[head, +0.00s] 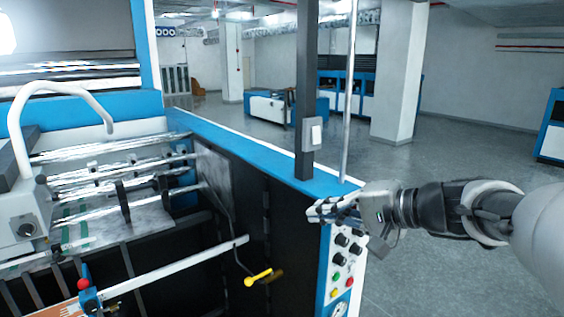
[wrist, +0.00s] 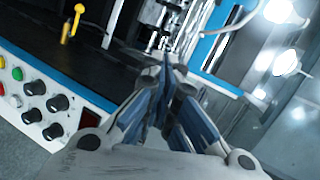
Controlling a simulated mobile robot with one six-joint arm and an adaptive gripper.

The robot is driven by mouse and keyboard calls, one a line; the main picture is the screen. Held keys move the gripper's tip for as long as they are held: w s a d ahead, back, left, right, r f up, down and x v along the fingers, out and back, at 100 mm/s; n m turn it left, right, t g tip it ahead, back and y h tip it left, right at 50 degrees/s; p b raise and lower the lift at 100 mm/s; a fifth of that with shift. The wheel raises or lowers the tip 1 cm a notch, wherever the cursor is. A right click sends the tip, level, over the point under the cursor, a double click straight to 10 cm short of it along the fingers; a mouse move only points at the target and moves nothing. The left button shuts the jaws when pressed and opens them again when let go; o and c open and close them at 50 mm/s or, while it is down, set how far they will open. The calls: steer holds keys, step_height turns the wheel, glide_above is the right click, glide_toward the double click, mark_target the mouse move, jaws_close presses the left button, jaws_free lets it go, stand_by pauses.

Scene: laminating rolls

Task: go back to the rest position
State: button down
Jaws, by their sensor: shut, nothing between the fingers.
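My gripper (head: 322,211) is at the right of the head view, at the end of my arm, which reaches in from the right edge. It is in front of the blue and white laminating machine's corner, above the control panel (head: 345,245) in the picture. In the wrist view my gripper (wrist: 168,68) has its fingertips together and nothing between them. The control panel (wrist: 35,100) with black knobs and coloured buttons shows at the left there. Whether the gripper touches the machine cannot be told.
The machine's blue edge (head: 255,155) and a dark post (head: 306,90) stand close to my gripper. A yellow-handled lever (head: 258,278) juts out inside the machine. A white pillar (head: 398,75) and other machines are farther back. Open grey floor (head: 460,160) lies behind my arm.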

steer(key=s+a+f+n+g+h+b, duration=0.2)
steer(key=s+a+f+g+b, duration=0.15)
steer(key=s+f, duration=0.65)
steer(key=s+d+f+n+h+b, duration=0.2)
steer(key=s+d+f+h+b, duration=0.2)
steer(key=s+f, duration=0.5)
steer(key=s+d+f+n+h+b, duration=0.2)
steer(key=s+d+f+h+b, duration=0.2)
steer(key=s+f, duration=0.5)
step_height(320, 180, down, 3)
steer(key=b, duration=0.2)
steer(key=shift+d+f+n+h+b, duration=0.15)
steer(key=shift+d+n+h+b, duration=0.15)
steer(key=shift+n+b, duration=0.1)
steer(key=shift+a+g, duration=0.15)
steer(key=shift+g, duration=0.2)
